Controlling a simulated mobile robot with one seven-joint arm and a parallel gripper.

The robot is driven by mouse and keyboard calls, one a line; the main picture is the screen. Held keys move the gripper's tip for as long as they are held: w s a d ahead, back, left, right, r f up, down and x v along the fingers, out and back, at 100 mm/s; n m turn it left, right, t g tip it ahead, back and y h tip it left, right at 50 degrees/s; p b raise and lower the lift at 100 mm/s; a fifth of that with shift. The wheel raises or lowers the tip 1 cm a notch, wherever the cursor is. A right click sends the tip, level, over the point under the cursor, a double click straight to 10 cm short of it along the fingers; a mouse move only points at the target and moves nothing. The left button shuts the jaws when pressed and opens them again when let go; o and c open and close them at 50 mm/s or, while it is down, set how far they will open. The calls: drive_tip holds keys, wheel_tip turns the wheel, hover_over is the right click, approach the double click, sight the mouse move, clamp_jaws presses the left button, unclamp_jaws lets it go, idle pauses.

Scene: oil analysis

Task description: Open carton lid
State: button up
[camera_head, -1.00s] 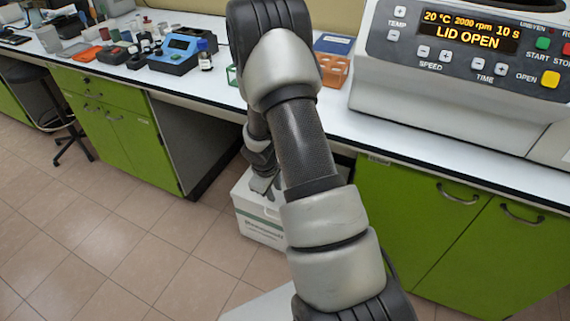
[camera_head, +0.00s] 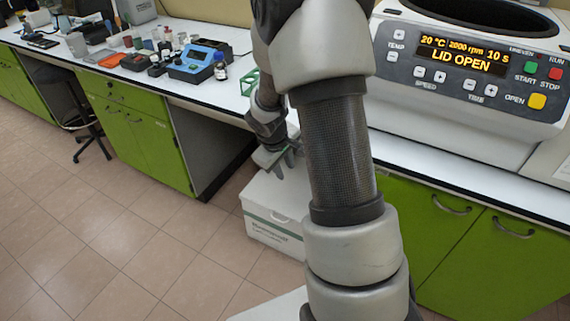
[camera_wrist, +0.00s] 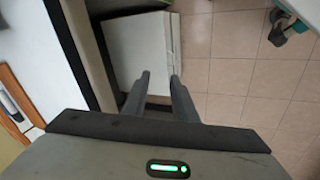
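The carton (camera_head: 276,234) is a white box with a printed green band and a handle slot on its front. It stands on the floor under the bench, and its visible top (camera_head: 262,194) looks flat and closed. My gripper (camera_head: 290,165) is above the carton's back part, and my arm hides the carton's right side. In the wrist view, the carton's white top (camera_wrist: 137,48) lies beyond the fingertips. My gripper (camera_wrist: 161,76) shows two dark fingers apart, with nothing between them. Whether a fingertip touches the carton cannot be told.
The white bench top (camera_head: 190,95) overhangs the carton. Green cabinets (camera_head: 475,250) close off the right side. A centrifuge (camera_head: 465,80) reading LID OPEN stands on the bench.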

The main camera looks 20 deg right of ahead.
drive_tip(key=shift+s+r, duration=0.1)
drive_tip(key=shift+r, duration=0.3)
